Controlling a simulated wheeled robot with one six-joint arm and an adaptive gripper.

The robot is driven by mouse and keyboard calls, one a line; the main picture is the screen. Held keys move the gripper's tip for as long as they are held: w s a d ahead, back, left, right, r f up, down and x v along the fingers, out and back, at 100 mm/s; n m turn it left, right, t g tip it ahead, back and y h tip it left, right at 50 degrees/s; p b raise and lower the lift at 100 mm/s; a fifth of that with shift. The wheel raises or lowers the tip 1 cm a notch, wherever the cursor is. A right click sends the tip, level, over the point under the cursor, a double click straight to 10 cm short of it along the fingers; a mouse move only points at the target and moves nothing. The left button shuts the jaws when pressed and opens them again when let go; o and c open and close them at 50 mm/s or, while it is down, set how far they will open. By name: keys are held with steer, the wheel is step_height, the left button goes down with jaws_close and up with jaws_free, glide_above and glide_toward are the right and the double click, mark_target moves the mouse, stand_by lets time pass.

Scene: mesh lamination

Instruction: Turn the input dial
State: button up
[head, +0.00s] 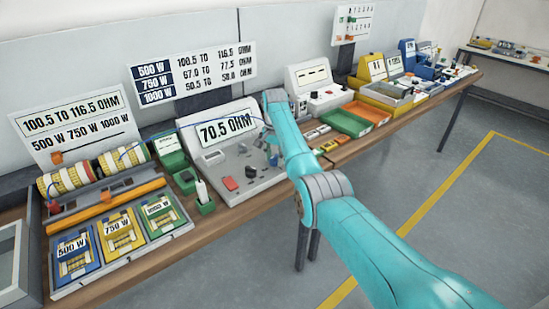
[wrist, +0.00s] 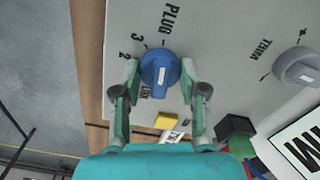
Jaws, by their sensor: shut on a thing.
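The blue round dial (wrist: 158,64) sits on a light panel (wrist: 215,30) in the wrist view. A pale mark shows on its face. Printing beside it reads "PLUG", "3" and "2", with another label partly covered. My gripper (wrist: 160,74) has one finger on each side of the dial and is shut on it. In the head view the meter box (head: 215,165) has a display reading 70.5 OHM. My arm covers its right side there, and the dial and my fingertips cannot be made out.
A grey knob (wrist: 297,67) marked "TRIM" is on the same panel to the right. A yellow block (wrist: 166,119) and a dark hexagonal piece (wrist: 235,127) are near my fingers. On the bench, a green tray (head: 343,123) stands right of my arm, and coloured cards (head: 120,232) lie left.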

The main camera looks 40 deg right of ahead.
mark_target(274, 156)
steer(key=o, duration=1.2)
steer(key=shift+c, duration=0.2)
step_height(274, 156, up, 12)
